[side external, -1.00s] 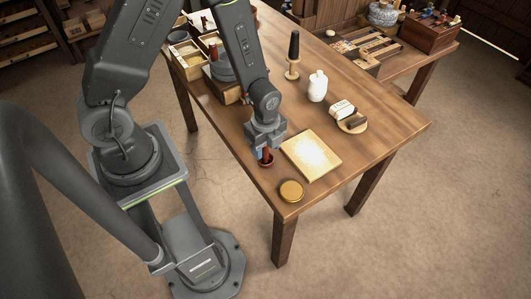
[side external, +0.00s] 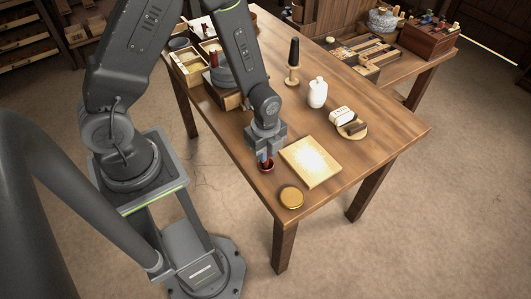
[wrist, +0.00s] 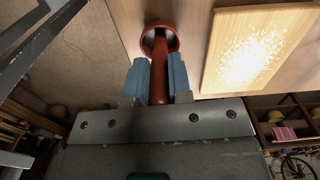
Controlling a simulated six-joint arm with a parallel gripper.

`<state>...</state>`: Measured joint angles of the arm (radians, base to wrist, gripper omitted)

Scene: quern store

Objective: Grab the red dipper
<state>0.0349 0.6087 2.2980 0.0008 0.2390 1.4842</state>
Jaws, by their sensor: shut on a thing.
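The red dipper (side external: 266,167) is at the near left edge of the wooden table, below my gripper (side external: 266,155). In the wrist view the dipper (wrist: 160,40) shows a round red cup at the far end and a red handle running back toward me. My gripper (wrist: 158,80) has a blue-grey finger on each side of the handle and is shut on it. The cup end points down toward the tabletop; whether it touches the wood is hard to tell.
A pale board with flour-like powder (side external: 311,161) lies just right of the dipper. A round gold lid (side external: 291,197) is nearer the front corner.

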